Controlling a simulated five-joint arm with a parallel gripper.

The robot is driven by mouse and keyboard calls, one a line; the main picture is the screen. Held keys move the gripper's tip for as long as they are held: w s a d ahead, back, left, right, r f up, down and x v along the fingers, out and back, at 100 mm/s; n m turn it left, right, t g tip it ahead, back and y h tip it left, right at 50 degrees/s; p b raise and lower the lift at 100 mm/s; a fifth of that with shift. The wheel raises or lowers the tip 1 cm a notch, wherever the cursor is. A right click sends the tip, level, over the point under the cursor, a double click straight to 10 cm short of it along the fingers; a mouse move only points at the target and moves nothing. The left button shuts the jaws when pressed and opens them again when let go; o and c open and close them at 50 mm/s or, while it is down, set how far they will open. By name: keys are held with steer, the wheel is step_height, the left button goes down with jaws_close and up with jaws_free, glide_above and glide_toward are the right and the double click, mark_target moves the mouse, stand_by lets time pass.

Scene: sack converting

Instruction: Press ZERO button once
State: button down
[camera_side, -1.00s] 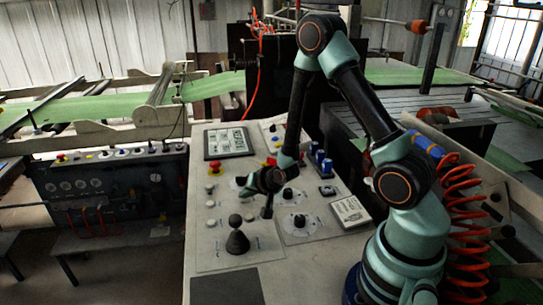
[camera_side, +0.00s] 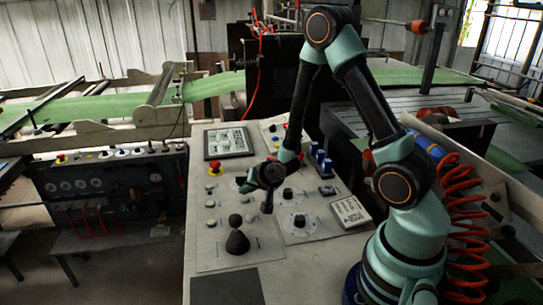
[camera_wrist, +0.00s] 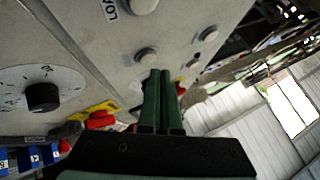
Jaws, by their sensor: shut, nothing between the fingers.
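A console panel (camera_side: 215,262) carries several round buttons. I cannot read which one is ZERO. My gripper (camera_side: 267,210) is shut and empty, pointing down over the middle of the panel. Another pale button (camera_wrist: 144,5) is farther up. I cannot tell whether the tips touch anything.
A black joystick (camera_side: 237,241) stands left of and nearer than my gripper. A black dial (camera_side: 299,221) is to its right. A red mushroom button (camera_side: 215,160) is at the left.

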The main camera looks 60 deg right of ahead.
steer(key=shift+r, duration=2.5)
steer(key=shift+r, duration=0.1)
step_height(320, 180, up, 6)
steer(key=r+n, duration=0.1)
steer(key=n, duration=0.2)
glide_above(247, 203)
steer(key=s+a, duration=0.1)
steer(key=a, duration=0.3)
step_height(247, 203, up, 4)
steer(key=s+a+f+n+g+y, duration=0.1)
steer(key=s+a+n, duration=0.1)
steer(key=s, duration=0.1)
steer(key=s+a+r+n+g, duration=0.1)
steer(key=s+a+r+n, duration=0.1)
steer(key=s, duration=0.3)
steer(key=s+a+r+n+g+y, duration=0.1)
steer(key=s+a+r+n, duration=0.2)
steer(key=s+r+n, duration=0.1)
steer(key=shift+v, duration=1.05)
steer(key=shift+s+a+f, duration=0.1)
steer(key=shift+s, duration=0.1)
